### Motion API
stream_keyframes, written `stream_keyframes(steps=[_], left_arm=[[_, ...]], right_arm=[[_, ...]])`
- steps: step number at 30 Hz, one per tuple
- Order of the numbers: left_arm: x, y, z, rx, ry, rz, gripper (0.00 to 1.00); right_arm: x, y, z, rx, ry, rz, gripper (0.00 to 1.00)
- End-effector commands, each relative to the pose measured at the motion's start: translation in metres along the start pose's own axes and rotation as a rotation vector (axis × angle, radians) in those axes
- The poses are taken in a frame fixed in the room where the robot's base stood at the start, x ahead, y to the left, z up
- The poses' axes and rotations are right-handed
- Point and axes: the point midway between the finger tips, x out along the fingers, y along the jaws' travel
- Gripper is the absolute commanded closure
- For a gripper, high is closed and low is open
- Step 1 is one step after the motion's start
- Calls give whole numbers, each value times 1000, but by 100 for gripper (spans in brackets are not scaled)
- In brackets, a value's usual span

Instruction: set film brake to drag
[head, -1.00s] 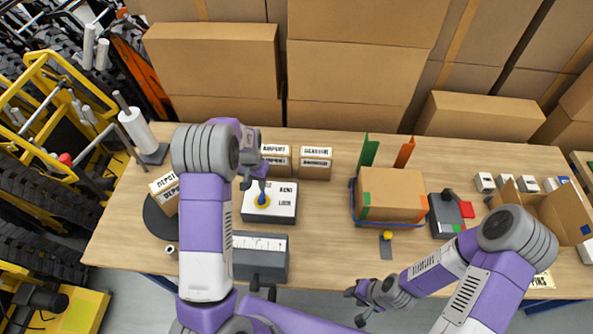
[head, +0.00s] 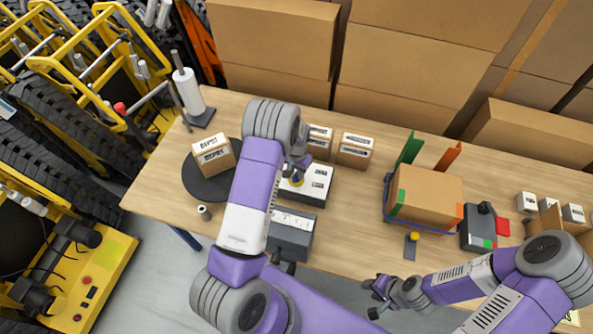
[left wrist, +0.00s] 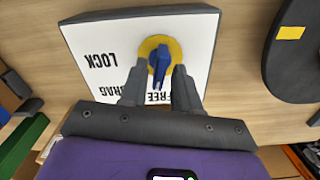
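The film brake is a white-topped box (head: 318,188) on the table, with a blue knob (left wrist: 160,62) on a yellow disc (left wrist: 152,42). In the left wrist view its labels read LOCK, DRAG and FREE, upside down; DRAG is partly hidden by my gripper. The knob's narrow end appears to point toward FREE. My left gripper (left wrist: 160,80) is over the box, its fingers apart on either side of the knob with gaps visible. It also shows in the head view (head: 299,166). My right gripper (head: 378,297) is open and empty in front of the table's front edge.
A grey scale-marked box (head: 291,232) stands in front of the brake. A dark turntable (head: 200,190) with a DEPOT carton (head: 213,154) is left. Two small cartons (head: 355,150) stand behind.

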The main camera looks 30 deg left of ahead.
Motion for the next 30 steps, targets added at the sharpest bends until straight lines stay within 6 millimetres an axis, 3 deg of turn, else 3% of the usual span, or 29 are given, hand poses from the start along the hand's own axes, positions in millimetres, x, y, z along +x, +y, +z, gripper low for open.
stream_keyframes(steps=[1,6,17,30], left_arm=[[0,0,0,0,0,0,77],[0,0,0,0,0,0,100],[0,0,0,33,0,1,100],[2,-1,0,306,0,0,100]], right_arm=[[0,0,0,0,0,0,62],[0,0,0,0,0,0,62],[4,2,0,0,0,0,62],[26,10,-1,0,0,0,62]])
